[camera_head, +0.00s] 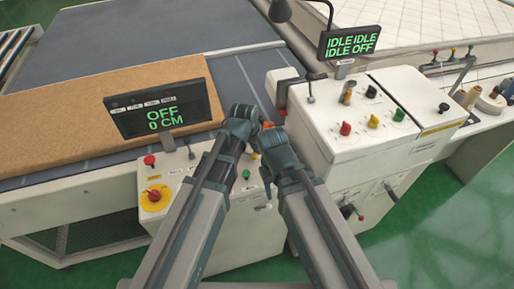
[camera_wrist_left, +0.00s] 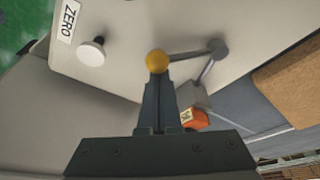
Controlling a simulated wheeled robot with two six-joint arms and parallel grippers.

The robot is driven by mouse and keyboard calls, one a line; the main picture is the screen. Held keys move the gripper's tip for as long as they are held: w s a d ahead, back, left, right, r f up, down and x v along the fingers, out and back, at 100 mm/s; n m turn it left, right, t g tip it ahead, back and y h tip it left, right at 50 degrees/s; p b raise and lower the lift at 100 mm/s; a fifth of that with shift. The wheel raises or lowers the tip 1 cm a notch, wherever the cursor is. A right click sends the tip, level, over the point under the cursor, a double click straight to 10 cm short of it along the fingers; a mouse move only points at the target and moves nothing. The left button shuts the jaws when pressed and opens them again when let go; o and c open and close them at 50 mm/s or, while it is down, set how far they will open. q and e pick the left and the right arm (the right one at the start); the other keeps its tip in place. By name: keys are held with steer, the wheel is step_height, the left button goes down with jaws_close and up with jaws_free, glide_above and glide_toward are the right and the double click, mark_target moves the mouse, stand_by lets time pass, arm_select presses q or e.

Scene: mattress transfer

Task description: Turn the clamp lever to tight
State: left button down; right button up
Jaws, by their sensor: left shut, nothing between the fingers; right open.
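In the left wrist view a grey lever (camera_wrist_left: 190,55) with a yellow ball knob (camera_wrist_left: 157,62) runs from a grey pivot at its right over the pale panel. I take it as the clamp lever. My left gripper (camera_wrist_left: 160,88) is shut and empty, its fingertips right at the yellow knob; whether they touch it I cannot tell. In the head view my left gripper (camera_head: 243,117) is above the front control box, and my right gripper (camera_head: 275,142) is close beside it, open. The two hands largely hide the lever there. Any tight or loose marking is not visible.
The wrist view shows a white knob (camera_wrist_left: 91,51) by a ZERO label (camera_wrist_left: 69,20) and an orange block (camera_wrist_left: 195,118). The head view shows a display (camera_head: 163,108) reading OFF 0 CM, a yellow-red stop button (camera_head: 155,197), a brown slab (camera_head: 60,113) and a white control cabinet (camera_head: 345,160).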

mark_target(238, 170)
arm_select(q)
steer(key=shift+s, duration=0.15)
steer(key=s+m, duration=0.1)
steer(key=m, duration=0.1)
steer(key=s+a+m+h, duration=0.1)
steer(key=m, duration=0.1)
steer(key=shift+a+g, duration=0.2)
steer(key=shift+g, duration=0.2)
steer(key=a+m, duration=0.1)
steer(key=m, duration=0.1)
steer(key=s+m+g, duration=0.1)
steer(key=shift+s+a+m+h, duration=0.3)
steer(key=shift+a+m, duration=0.1)
steer(key=a+m, duration=0.1)
steer(key=a+m+g, duration=0.1)
steer(key=m, duration=0.1)
steer(key=shift+s+m, duration=0.3)
steer(key=shift+s, duration=0.1)
steer(key=a+m+g, duration=0.1)
steer(key=a+m, duration=0.1)
steer(key=shift+s+m, duration=0.1)
steer(key=shift+m, duration=0.3)
steer(key=shift+a, duration=0.5)
